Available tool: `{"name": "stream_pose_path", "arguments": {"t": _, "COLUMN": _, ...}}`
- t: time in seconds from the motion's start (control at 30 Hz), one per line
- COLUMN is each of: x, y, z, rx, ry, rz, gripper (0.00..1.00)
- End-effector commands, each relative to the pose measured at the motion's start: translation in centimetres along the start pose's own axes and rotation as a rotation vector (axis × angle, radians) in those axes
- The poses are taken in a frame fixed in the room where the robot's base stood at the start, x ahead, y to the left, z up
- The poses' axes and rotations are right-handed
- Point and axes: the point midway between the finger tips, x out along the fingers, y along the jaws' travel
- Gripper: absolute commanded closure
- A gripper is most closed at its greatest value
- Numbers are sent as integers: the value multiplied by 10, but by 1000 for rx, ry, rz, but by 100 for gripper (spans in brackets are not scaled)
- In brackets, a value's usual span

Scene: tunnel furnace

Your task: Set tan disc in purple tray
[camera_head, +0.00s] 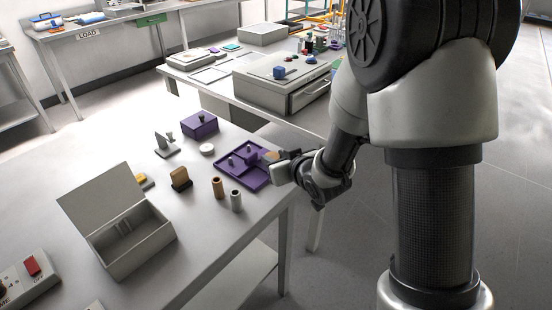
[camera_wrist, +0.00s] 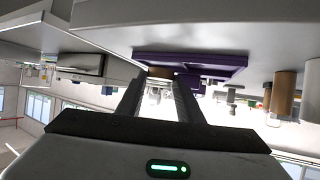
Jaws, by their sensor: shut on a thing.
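The purple tray (camera_head: 257,182) lies on the near table close to its right edge. It has compartments, and a few small grey pieces stand in it. My gripper (camera_head: 277,158) reaches in from the right and is shut on the tan disc (camera_head: 270,156) at the tray's far right side. In the wrist view the tan disc (camera_wrist: 160,72) shows between the fingertips, in front of the purple tray (camera_wrist: 215,60), which appears upside down. I cannot tell whether the disc touches the tray. Part of the tray's right side is hidden by the gripper.
A purple box (camera_head: 199,126), a white disc (camera_head: 207,149), a tan cylinder (camera_head: 217,187) and a grey cylinder (camera_head: 236,201) stand around the tray. A brown block (camera_head: 180,178) and an open grey box (camera_head: 138,243) are further left. Another table (camera_head: 215,88) stands behind.

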Motion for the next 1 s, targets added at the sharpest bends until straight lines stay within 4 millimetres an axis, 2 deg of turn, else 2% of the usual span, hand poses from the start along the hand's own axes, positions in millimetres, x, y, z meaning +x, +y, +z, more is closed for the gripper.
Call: {"name": "stream_pose_path", "arguments": {"t": 1.0, "x": 3, "y": 0, "z": 5, "rx": 0, "ry": 0, "rz": -1, "gripper": 89}}
